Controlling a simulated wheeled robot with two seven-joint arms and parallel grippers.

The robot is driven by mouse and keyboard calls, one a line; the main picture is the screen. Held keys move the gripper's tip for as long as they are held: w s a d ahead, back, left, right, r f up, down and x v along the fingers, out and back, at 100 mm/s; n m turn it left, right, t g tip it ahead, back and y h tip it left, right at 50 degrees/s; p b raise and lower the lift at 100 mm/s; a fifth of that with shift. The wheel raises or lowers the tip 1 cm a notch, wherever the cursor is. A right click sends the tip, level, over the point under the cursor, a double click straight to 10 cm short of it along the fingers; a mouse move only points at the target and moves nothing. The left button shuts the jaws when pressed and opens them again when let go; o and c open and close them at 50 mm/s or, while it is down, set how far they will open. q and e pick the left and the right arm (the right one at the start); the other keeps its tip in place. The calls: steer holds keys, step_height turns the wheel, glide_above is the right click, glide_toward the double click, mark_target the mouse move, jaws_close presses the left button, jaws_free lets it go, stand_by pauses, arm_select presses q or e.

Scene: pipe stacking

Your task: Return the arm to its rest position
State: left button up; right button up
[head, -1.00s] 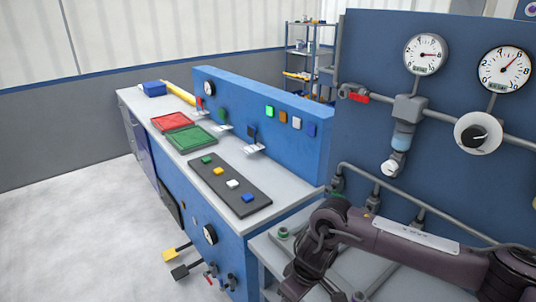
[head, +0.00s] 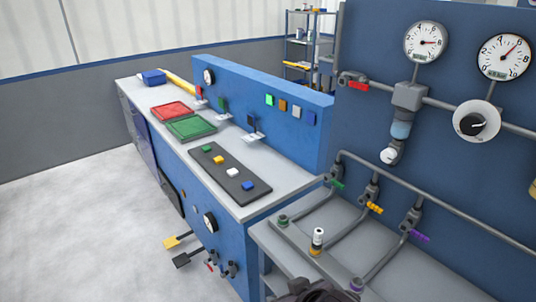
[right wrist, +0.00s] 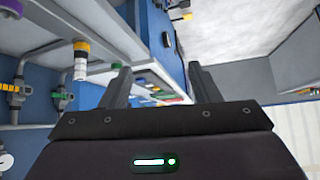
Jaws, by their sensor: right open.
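My right gripper (right wrist: 157,76) is open and empty in the right wrist view, its two dark fingers apart. In the head view only a dark part of my right arm (head: 318,291) shows at the bottom edge. A small upright stack of pipe pieces (head: 317,240), white and dark above with yellow at its base, stands on the grey bench. This stack also shows in the right wrist view (right wrist: 81,60), to the left of the fingers and apart from them. My left gripper is not in view.
The bench bears pipes with a green fitting (head: 283,220) and a purple fitting (head: 356,285). Valves with green, yellow and purple handles (head: 420,236) line the blue panel (head: 460,130). A blue workstation with red and green trays (head: 190,127) stands left. Floor (head: 70,230) is clear.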

steer(key=s+d+f+m+g+h, duration=0.1)
steer(key=s+d+f+g+h, duration=0.15)
steer(key=s+d, duration=0.45)
steer(key=s+d+f+m+g+h, duration=0.1)
steer(key=s+d+f+m+g, duration=0.2)
steer(key=d, duration=0.5)
steer(key=s+f+n, duration=0.1)
steer(key=s+f, duration=0.1)
steer(key=f, duration=1.3)
steer(key=s+f, duration=0.2)
steer(key=f, duration=1.4)
steer(key=s+d+f, duration=0.1)
steer(key=s+f, duration=0.7)
steer(key=s, duration=0.1)
steer(key=s+d+f+g, duration=0.1)
steer(key=s+d+f, duration=0.1)
steer(key=s+f, duration=0.6)
steer(key=shift+s+d+f+n, duration=0.3)
steer(key=shift+s, duration=0.45)
